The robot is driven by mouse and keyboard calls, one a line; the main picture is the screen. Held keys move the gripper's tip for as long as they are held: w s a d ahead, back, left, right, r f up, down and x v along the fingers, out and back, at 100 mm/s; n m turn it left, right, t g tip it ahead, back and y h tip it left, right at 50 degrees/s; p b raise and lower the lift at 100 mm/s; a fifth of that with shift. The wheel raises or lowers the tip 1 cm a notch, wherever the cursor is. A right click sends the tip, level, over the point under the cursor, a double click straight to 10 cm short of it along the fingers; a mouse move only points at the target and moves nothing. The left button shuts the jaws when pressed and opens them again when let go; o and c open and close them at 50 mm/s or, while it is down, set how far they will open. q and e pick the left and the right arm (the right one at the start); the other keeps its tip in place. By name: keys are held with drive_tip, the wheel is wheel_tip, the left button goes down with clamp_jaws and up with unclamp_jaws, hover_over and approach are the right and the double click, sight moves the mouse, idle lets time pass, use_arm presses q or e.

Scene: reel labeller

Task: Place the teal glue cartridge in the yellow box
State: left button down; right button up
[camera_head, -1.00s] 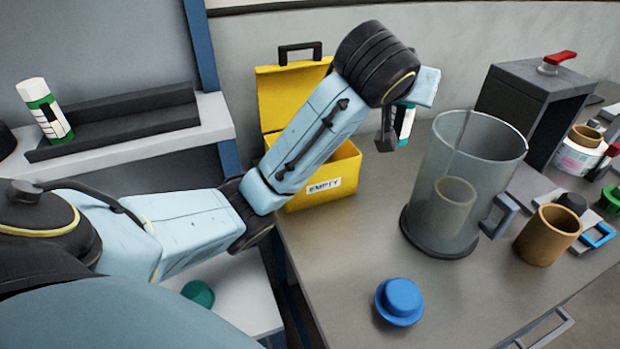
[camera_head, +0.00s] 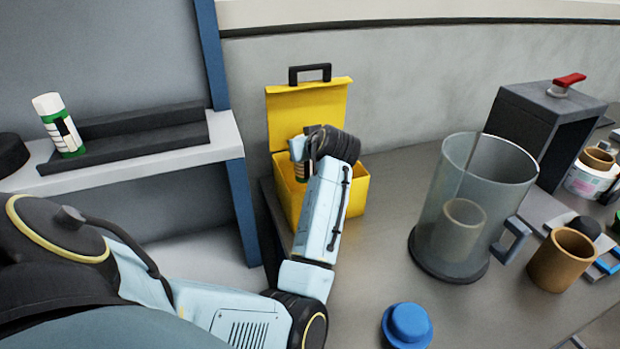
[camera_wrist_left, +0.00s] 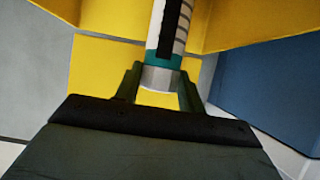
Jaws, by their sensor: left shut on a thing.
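The teal glue cartridge (camera_wrist_left: 165,45) is a white tube with a black stripe and a teal band near its end. My left gripper (camera_wrist_left: 160,85) is shut on that end in the left wrist view. The yellow box (camera_head: 352,198) stands at the back left of the table with its lid up, and its yellow walls surround the cartridge in the wrist view. In the head view my left wrist is over the box opening and hides most of the cartridge and fingers. I cannot tell whether the cartridge touches the box floor. My right gripper is not in view.
A white cartridge with a green band (camera_head: 60,125) stands on the shelf (camera_head: 130,160) at the left. A clear cylinder (camera_head: 482,190), a blue knob (camera_head: 407,325), a tan cup (camera_head: 562,260) and a dark press (camera_head: 550,115) stand right of the box.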

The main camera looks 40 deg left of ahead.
sight(306, 166)
use_arm(q)
drive_tip(key=shift+f+b, duration=0.3)
drive_tip(key=shift+f, duration=2.75)
drive_tip(key=shift+f, duration=0.1)
drive_tip(key=c, duration=0.9)
unclamp_jaws()
drive_tip(key=shift+f, duration=0.1)
drive_tip(key=shift+o, duration=0.2)
drive_tip(key=shift+r, duration=0.2)
drive_tip(key=v, duration=1.2)
drive_tip(key=shift+p, duration=0.4)
